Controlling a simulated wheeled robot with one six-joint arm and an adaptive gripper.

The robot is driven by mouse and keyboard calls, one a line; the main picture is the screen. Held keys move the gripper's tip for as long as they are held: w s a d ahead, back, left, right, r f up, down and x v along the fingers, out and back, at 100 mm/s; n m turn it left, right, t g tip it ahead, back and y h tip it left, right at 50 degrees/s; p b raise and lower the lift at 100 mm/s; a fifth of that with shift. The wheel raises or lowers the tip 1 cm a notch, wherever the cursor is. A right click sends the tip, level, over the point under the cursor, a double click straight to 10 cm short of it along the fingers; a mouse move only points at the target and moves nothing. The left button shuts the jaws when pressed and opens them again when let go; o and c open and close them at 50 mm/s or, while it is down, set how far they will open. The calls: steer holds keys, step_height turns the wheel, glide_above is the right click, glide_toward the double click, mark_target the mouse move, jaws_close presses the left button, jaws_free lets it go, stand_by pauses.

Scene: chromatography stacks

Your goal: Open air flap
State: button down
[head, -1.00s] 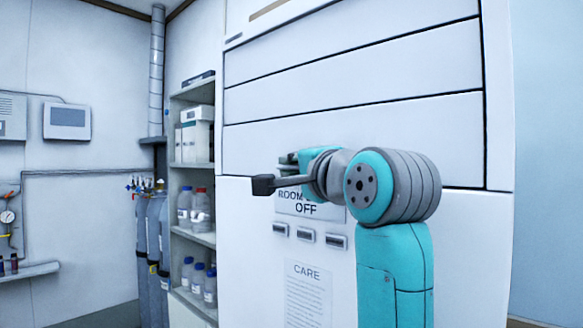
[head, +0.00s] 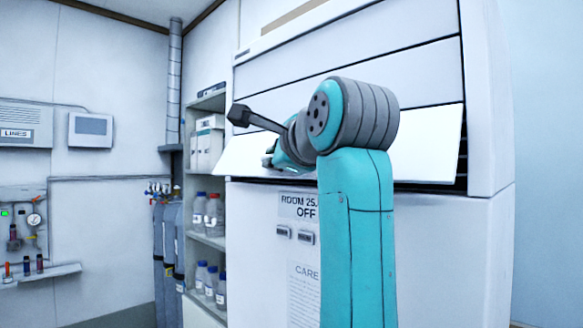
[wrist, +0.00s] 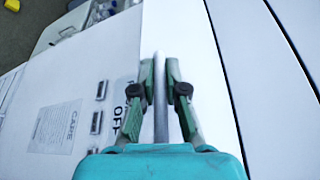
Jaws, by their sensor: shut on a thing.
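The air flap (head: 425,142) is the lowest white panel of the tall white unit. In the head view it is tilted outward, its lower edge away from the front, with a dark slatted gap (head: 462,155) at its right side. My gripper (head: 268,160) is at the flap's lower edge, partly hidden behind my own wrist.
Two more white panels (head: 350,75) above the flap lie flush. Below it are a room sign (head: 298,205), small displays (head: 283,232) and a care notice (head: 303,275). A shelf with bottles (head: 207,215) and gas cylinders (head: 165,240) stand to the left.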

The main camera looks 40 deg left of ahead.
steer(key=shift+s+r, duration=0.45)
steer(key=shift+r, duration=0.4)
steer(key=shift+s+r, duration=0.45)
steer(key=shift+r, duration=0.35)
steer(key=c, duration=1.5)
jaws_free()
steer(key=shift+w, duration=0.1)
steer(key=v, duration=1.2)
